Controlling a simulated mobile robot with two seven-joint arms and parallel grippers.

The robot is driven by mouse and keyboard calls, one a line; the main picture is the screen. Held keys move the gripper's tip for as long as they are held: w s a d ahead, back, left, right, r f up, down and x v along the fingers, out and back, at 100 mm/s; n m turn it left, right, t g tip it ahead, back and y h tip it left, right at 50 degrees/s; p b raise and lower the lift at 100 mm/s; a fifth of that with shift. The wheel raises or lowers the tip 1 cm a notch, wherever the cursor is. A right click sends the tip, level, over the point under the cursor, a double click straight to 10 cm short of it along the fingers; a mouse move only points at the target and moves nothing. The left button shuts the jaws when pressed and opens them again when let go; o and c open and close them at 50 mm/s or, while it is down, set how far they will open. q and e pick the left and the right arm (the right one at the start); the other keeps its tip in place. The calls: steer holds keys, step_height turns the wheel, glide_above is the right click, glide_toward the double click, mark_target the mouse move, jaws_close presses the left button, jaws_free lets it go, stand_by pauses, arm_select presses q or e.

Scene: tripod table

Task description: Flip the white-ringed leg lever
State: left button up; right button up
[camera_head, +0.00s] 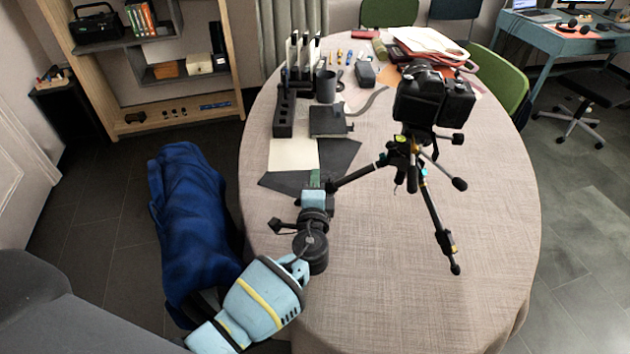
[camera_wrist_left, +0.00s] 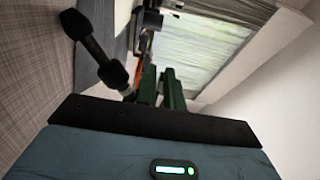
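The black tripod (camera_head: 403,160) stands on the table with a black camera (camera_head: 420,97) on top. One leg (camera_head: 360,178) runs left and down to my left gripper (camera_head: 315,180), whose green fingertips are beside it. Another leg (camera_head: 437,222) comes toward the front and carries small coloured rings. A white-ringed lever cannot be made out; the left leg's lower part is partly covered by my gripper and wrist. In the left wrist view the green fingers (camera_wrist_left: 158,84) are close together with a narrow dark gap; whether anything is between them is unclear. My right gripper is out of view.
Beyond my gripper lie dark and cream sheets (camera_head: 293,155), a black box (camera_head: 328,119) and a black holder (camera_head: 284,115). Folders (camera_head: 425,42) lie at the back. The round table (camera_head: 400,290) is clear at the front and right. A blue cloth (camera_head: 190,215) hangs left of it.

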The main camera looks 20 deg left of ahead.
mark_target(324, 181)
arm_select(q)
jaws_close()
